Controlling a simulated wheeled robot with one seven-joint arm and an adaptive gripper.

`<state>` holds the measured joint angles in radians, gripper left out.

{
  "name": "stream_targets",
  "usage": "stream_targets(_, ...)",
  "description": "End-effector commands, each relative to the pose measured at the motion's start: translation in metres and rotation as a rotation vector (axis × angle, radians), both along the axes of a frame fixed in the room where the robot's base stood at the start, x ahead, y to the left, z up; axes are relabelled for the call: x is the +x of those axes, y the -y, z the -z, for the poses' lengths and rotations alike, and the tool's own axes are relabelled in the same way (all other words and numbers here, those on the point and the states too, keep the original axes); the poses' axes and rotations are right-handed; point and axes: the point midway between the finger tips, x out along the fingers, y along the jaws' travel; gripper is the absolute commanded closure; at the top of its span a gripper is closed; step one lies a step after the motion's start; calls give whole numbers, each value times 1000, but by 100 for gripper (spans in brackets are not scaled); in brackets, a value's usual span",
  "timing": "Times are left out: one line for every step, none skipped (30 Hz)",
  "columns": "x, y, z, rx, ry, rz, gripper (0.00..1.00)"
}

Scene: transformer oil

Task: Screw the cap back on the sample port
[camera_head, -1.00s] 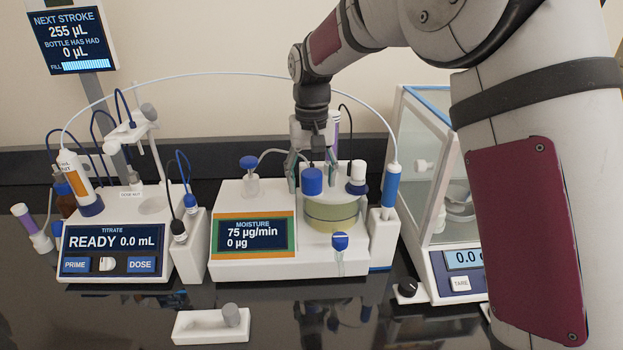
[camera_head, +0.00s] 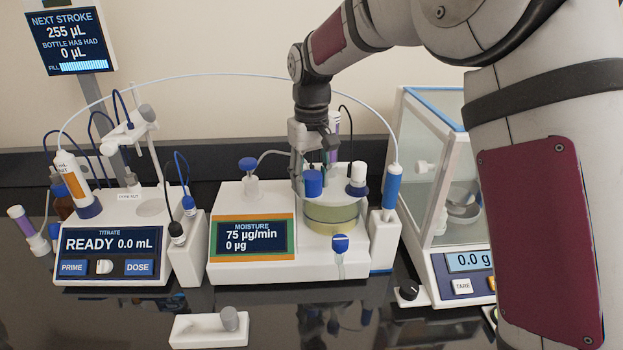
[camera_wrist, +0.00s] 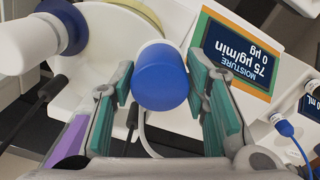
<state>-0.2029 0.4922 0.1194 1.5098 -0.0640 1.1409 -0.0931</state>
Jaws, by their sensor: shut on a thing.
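The blue cap (camera_head: 313,183) is at the top front of the round glass vessel (camera_head: 331,217) on the moisture unit. It also shows in the wrist view (camera_wrist: 160,77), upright between my fingers. My gripper (camera_head: 312,171) points down from above, with its fingers at the sides of the cap. In the wrist view my gripper (camera_wrist: 161,76) has its teal pads close against both sides of the cap, shut on it. The port under the cap is hidden, so I cannot tell how far the cap is seated on it.
A white stopper (camera_head: 358,174) stands close right of the cap. A blue-handled probe (camera_head: 391,185) is farther right, beside the glass-walled balance (camera_head: 462,262). The titrator (camera_head: 113,240) is at left. A white block with a grey knob (camera_head: 208,332) lies in front. Thin tubing arches overhead.

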Motion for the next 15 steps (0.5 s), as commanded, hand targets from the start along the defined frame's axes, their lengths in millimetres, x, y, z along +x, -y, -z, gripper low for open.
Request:
stream_targets(0, 0, 0, 0, -1, 23, 97)
stream_targets(0, 0, 0, -1, 0, 51, 97)
stream_targets(-1, 0, 0, -1, 0, 101, 97)
stream_targets(-1, 0, 0, -1, -1, 144, 97)
stream_targets(-1, 0, 0, -1, -1, 187, 97)
stream_targets(-1, 0, 0, -1, -1, 245, 97)
stream_targets(-1, 0, 0, -2, -1, 288, 97)
stream_targets(-1, 0, 0, -2, -1, 331, 97)
stream_targets(-1, 0, 0, -1, 0, 389, 97)
stream_targets(-1, 0, 0, -1, 0, 431, 97)
stream_targets(-1, -1, 0, 0, 0, 475, 97)
stream_targets(-1, 0, 0, -1, 0, 532, 97)
stream_targets(-1, 0, 0, -1, 0, 556, 56)
stream_targets(0, 0, 0, -1, 0, 549, 50)
stream_targets(0, 0, 1, -1, 0, 547, 40)
